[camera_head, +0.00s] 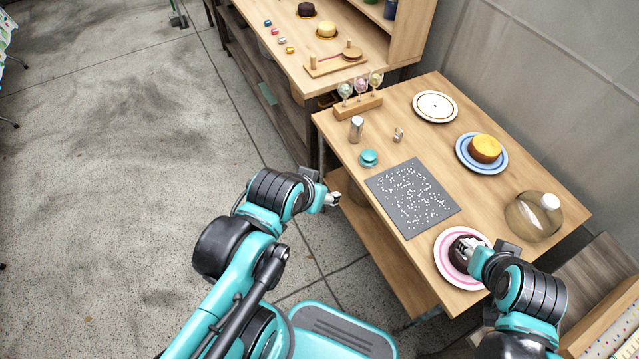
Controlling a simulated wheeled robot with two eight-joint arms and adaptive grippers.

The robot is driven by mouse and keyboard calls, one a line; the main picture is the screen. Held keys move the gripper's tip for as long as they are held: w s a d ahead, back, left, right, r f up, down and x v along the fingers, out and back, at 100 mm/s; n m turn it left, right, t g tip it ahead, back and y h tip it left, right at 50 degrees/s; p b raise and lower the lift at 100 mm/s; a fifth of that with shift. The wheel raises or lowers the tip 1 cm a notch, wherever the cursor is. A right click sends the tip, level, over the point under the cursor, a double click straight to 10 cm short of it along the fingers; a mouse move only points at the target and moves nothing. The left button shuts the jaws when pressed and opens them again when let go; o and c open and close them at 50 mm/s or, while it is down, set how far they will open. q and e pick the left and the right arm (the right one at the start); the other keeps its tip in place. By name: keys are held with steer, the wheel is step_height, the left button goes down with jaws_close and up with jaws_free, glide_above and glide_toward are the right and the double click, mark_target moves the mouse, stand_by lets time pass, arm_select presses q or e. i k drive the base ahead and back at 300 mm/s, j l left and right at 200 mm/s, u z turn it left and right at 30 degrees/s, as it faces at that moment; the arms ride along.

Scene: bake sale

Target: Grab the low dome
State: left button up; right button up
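A low see-through brownish dome (527,222) with a white knob stands at the right end of the wooden table. My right gripper (466,245) is left of the dome, apart from it. It is over a dark round cake (459,258) on a pink-and-white plate (444,266) and hides part of both. I cannot tell whether its fingers touch the cake or how far apart they are. My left gripper (334,200) is beside the table's left edge, away from the dome, with nothing visible in it; its finger opening is too small to judge.
The table (520,268) also holds a grey speckled mat (413,198), a blue-rimmed plate (463,160) with a yellow-topped cake (485,148), a white plate (435,106), a teal round item (368,158), a metal shaker (356,129) and a wooden rack (357,107). Bare wood lies around the dome.

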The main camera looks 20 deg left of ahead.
mark_target(533, 217)
steer(key=z, duration=0.7)
steer(key=i+j+z, duration=0.1)
steer(key=z, duration=0.35)
steer(key=i+j+z, duration=0.1)
steer(key=j+z, duration=0.2)
steer(key=z, duration=0.15)
steer(key=j+z, duration=0.2)
steer(key=z, duration=0.25)
steer(key=j+z, duration=0.3)
steer(key=z, duration=0.15)
steer(key=j, duration=0.25)
